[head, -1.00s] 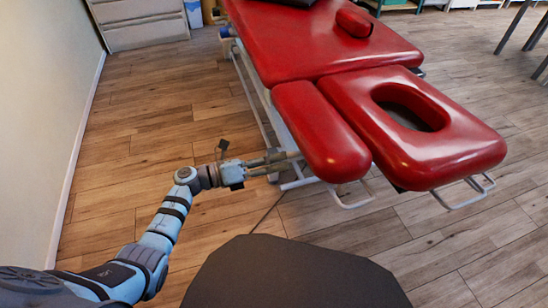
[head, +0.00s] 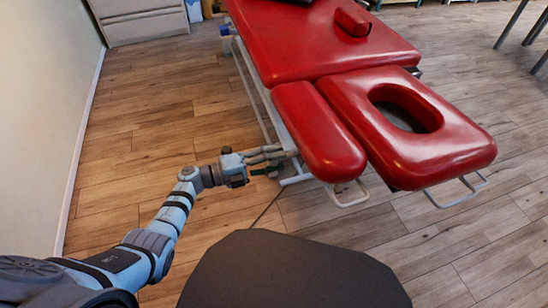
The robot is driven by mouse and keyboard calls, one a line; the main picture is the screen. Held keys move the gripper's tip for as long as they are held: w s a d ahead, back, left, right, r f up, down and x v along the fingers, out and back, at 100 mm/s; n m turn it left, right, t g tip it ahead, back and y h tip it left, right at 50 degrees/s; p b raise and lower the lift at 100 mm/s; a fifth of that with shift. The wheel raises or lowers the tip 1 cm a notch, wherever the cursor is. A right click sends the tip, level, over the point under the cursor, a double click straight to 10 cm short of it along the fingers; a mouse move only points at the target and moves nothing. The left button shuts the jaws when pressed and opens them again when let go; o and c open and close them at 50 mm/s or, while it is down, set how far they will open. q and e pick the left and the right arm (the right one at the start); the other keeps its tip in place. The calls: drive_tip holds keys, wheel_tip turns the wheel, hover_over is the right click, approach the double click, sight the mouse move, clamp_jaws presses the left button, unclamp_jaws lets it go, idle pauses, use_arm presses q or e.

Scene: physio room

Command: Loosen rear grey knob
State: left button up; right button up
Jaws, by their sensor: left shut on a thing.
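The red treatment table (head: 325,60) stands at the centre and right, with a red side armrest pad (head: 318,130) and a headrest (head: 450,158) with an oval face hole. My left gripper (head: 284,154) reaches in from the left to the frame by the left edge of the armrest pad. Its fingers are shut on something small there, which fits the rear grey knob. The fingers and pad hide the knob itself. My right gripper is not in view.
The white table frame (head: 298,178) and a bent metal bar (head: 345,200) stick out under the pads. A red bolster (head: 352,19) lies on the table. A wall is at left, and a drawer cabinet (head: 140,18) at the back. The wooden floor left of the table is clear.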

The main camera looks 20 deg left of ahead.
use_arm(q)
drive_tip(key=shift+n, duration=0.4)
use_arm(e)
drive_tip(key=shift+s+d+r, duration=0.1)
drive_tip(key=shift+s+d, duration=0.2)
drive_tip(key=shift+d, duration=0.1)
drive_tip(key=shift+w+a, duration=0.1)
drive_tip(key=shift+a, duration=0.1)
use_arm(q)
drive_tip(key=o, duration=0.9)
drive_tip(key=shift+c, duration=0.2)
drive_tip(key=o, duration=0.3)
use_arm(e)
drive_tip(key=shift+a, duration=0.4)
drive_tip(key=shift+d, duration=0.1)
